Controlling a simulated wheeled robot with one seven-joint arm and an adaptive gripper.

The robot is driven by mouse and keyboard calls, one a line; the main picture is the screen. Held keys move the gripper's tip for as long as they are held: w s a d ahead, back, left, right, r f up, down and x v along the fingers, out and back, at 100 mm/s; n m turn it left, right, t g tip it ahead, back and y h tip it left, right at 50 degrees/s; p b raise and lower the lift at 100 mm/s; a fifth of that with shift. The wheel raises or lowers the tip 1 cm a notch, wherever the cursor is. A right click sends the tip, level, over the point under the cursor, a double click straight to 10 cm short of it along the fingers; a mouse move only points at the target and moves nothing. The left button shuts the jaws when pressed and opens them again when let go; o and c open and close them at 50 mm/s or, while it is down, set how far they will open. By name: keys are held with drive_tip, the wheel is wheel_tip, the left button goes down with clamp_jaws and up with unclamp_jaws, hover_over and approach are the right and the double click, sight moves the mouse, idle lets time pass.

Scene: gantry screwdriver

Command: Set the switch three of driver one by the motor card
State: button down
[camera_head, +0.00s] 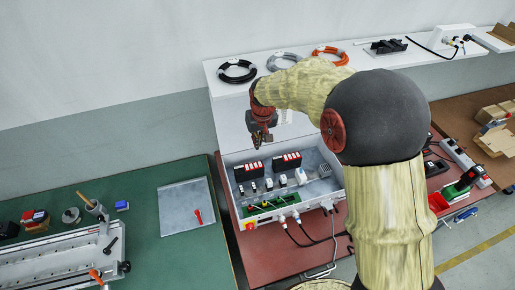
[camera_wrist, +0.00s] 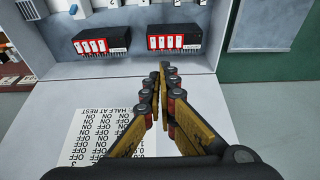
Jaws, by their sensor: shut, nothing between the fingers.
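Two black driver blocks with red-and-white fronts stand side by side in an open grey control box: one on the left (camera_head: 249,171), one on the right (camera_head: 287,161). The wrist view shows both, at left (camera_wrist: 102,41) and right (camera_wrist: 174,39). Which is driver one, and how their small switches are set, is too small to tell. A white printed card (camera_wrist: 97,138) lies below them in the wrist view, upside down, with ON/OFF rows and "HALF AT REST"; my gripper partly covers it. My gripper (camera_wrist: 164,72) is shut and empty, above the box's back edge (camera_head: 262,143), apart from the drivers.
The box (camera_head: 240,212) also holds a row of small modules and a green part (camera_head: 273,207); cables leave its front. A green bench (camera_head: 150,240) with a grey plate (camera_head: 186,206) lies left. A white shelf (camera_head: 215,80) with coiled cables runs behind.

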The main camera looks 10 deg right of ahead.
drive_tip(key=b, duration=0.2)
hover_over(257, 164)
drive_tip(key=f, duration=1)
drive_tip(key=shift+s+a+f, duration=0.1)
drive_tip(key=shift+s+f, duration=0.25)
drive_tip(key=shift+f, duration=0.05)
drive_tip(key=shift+f+b, duration=0.3)
drive_tip(key=shift+f, duration=0.5)
drive_tip(key=shift+s, duration=0.1)
drive_tip(key=shift+s+f, duration=0.3)
drive_tip(key=shift+f, duration=0.1)
drive_tip(key=shift+w, duration=0.15)
drive_tip(key=shift+w+a, duration=0.1)
drive_tip(key=shift+w, duration=0.6)
